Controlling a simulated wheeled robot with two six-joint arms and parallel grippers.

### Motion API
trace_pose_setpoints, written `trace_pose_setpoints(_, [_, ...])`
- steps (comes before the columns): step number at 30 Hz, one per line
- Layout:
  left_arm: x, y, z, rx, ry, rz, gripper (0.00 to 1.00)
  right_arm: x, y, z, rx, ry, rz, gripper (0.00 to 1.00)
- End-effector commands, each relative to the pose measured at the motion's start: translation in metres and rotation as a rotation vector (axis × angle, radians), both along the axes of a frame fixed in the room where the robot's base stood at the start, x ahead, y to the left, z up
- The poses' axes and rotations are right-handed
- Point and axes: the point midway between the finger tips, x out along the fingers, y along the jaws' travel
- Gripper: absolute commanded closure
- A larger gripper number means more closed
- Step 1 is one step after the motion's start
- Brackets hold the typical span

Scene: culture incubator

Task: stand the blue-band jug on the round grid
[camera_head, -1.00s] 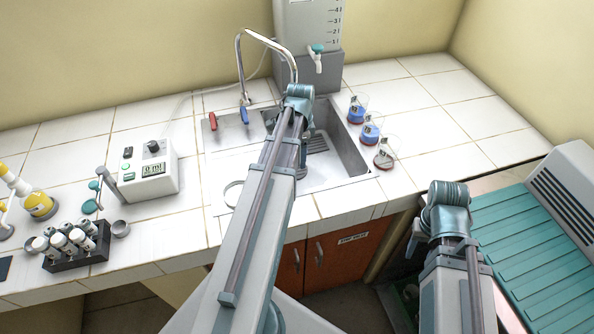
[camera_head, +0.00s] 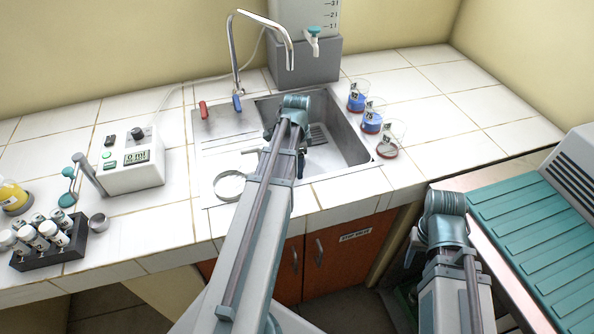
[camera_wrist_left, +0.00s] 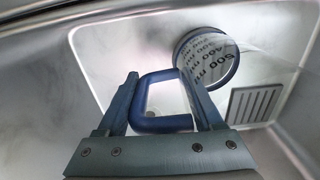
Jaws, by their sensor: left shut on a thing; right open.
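The jug (camera_wrist_left: 207,58) shows in the left wrist view, with a blue rim, printed ml marks on its clear wall and a blue handle (camera_wrist_left: 163,124). My left gripper (camera_wrist_left: 160,78) is shut on that handle, over the metal sink basin. In the head view my left arm hides most of this gripper and the jug cannot be made out. A round ring-like piece (camera_head: 229,186), perhaps the round grid, lies on the drainboard left of my left arm. My right gripper (camera_head: 411,247) is open at the counter's front right, partly hidden by its arm.
The sink (camera_head: 350,145) has a curved tap (camera_head: 234,60) behind it. Several small glass vessels, one (camera_head: 371,121) with blue, stand right of it. A meter box (camera_head: 133,165) and a vial rack (camera_head: 48,243) stand left. Counter at the back right is clear.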

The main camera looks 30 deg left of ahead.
Motion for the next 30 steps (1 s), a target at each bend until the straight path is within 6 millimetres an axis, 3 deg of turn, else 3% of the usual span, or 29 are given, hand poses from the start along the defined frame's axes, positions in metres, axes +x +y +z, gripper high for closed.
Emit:
trace_pose_setpoints(1, [0.0000, 0.0000, -0.0072, 0.000, 0.000, 0.000, 1.00, 0.0000, 0.0000, -0.0071, 0.000, 0.000, 0.000, 0.50])
trace_pose_setpoints(13, [0.0000, 0.0000, -0.0093, 0.000, 0.000, 0.000, 1.00, 0.0000, 0.0000, -0.0094, 0.000, 0.000, 0.000, 0.50])
trace_pose_setpoints(14, [0.0000, 0.0000, -0.0076, 0.000, 0.000, 0.000, 0.26, 0.0000, 0.0000, -0.0075, 0.000, 0.000, 0.000, 0.50])
trace_pose_setpoints(18, [0.0000, 0.0000, -0.0072, 0.000, 0.000, 0.000, 0.02, 0.0000, 0.0000, -0.0072, 0.000, 0.000, 0.000, 0.50])
trace_pose_setpoints(30, [-0.0001, 0.0001, -0.0043, 0.000, 0.000, 0.000, 0.02, 0.0000, 0.0000, -0.0043, 0.000, 0.000, 0.000, 0.50])
